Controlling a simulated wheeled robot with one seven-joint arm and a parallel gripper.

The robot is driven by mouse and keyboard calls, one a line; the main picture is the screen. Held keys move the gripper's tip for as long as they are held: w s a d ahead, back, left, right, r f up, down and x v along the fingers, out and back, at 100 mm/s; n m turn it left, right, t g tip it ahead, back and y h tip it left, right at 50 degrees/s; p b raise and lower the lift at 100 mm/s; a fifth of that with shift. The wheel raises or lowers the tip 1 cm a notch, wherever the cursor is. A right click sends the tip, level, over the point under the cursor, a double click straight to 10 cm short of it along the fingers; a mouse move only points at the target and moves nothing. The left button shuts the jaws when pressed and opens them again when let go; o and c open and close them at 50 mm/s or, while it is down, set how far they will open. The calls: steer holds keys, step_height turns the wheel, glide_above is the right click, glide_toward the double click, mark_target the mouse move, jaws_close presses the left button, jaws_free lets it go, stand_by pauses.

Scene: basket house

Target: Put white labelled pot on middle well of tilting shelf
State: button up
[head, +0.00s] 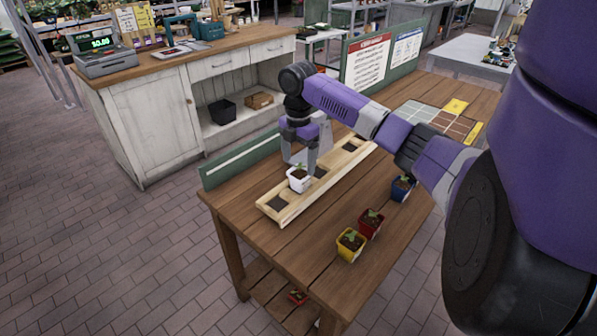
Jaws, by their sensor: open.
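The white pot (298,184) holds a small green seedling. In the head view it is upright at the pale wooden tilting shelf (270,212), between dark square wells. The arm hides part of the shelf's far end.
A yellow pot (350,245), a red pot (371,223) and a blue pot (402,188) stand on the wooden table (290,243) right of the shelf. A green board (240,162) edges the table's left side. The table's near corner is clear.

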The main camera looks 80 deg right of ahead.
mark_target(298, 172)
step_height(298, 172, up, 8)
steer(key=shift+f+b, duration=0.25)
steer(key=shift+b, duration=0.2)
